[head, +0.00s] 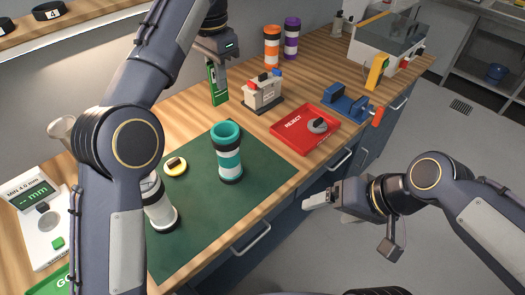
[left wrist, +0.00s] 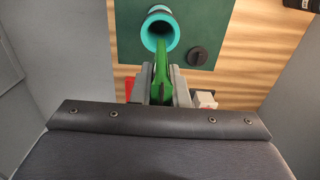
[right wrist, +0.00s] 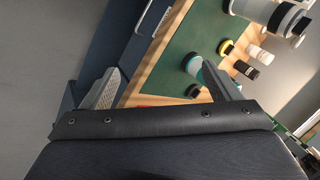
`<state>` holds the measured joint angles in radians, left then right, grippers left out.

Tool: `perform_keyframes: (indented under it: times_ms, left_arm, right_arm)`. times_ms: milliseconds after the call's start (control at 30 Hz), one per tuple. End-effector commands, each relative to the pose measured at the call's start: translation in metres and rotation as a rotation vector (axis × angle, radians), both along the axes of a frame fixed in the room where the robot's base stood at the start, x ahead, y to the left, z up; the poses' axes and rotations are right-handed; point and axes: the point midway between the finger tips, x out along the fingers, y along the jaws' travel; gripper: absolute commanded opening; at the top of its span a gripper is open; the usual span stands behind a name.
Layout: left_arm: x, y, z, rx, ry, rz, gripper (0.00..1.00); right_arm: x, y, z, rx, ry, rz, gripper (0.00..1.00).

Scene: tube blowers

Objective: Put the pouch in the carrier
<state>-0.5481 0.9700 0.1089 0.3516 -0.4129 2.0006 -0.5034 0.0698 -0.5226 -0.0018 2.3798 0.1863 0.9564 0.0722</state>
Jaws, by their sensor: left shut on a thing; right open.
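The green pouch (head: 213,84) hangs upright from my left gripper (head: 218,57), which is shut on its upper part. In the left wrist view the pouch (left wrist: 162,68) shows edge-on between the fingers and overlaps the near rim of the carrier's mouth. The teal carrier (head: 229,160), with white bands, stands upright and open-topped on the green mat; its mouth (left wrist: 160,27) shows in the left wrist view. In the head view the pouch is apart from the carrier, up and left of it. My right gripper (head: 318,200) is open and empty, off the bench front.
A yellow-rimmed disc (head: 175,166) and a white cylinder (head: 160,212) share the mat (head: 205,225). A red reject tray (head: 292,139) holding a grey piece, a small grey box device (head: 262,93) and a blue fixture (head: 347,104) stand right. Orange (head: 272,50) and purple (head: 291,40) carriers stand behind.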

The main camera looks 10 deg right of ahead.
Motion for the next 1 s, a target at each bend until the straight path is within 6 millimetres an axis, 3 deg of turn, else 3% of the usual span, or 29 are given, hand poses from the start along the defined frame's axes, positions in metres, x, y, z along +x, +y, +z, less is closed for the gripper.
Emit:
perform_keyframes:
  times_ms: [267, 467, 667, 800, 1000]
  left_arm:
    - [0.0, 0.0, 0.0, 0.0, 0.0, 0.0, 0.0]
    - [0.0, 0.0, 0.0, 0.0, 0.0, 0.0, 0.0]
    - [0.0, 0.0, 0.0, 0.0, 0.0, 0.0, 0.0]
    - [0.0, 0.0, 0.0, 0.0, 0.0, 0.0, 0.0]
    - [0.0, 0.0, 0.0, 0.0, 0.0, 0.0, 0.0]
  right_arm:
    - [0.065, 0.029, -0.001, 0.327, 0.356, -0.134, 0.83]
    - [0.12, 0.047, -0.016, 0.56, 0.604, -0.246, 0.83]
    - [0.176, 0.063, -0.048, 0.793, 0.847, -0.366, 0.83]
    - [0.213, 0.071, -0.08, 0.957, 1.011, -0.453, 0.83]
    - [0.251, 0.079, -0.127, 1.152, 1.192, -0.557, 0.83]
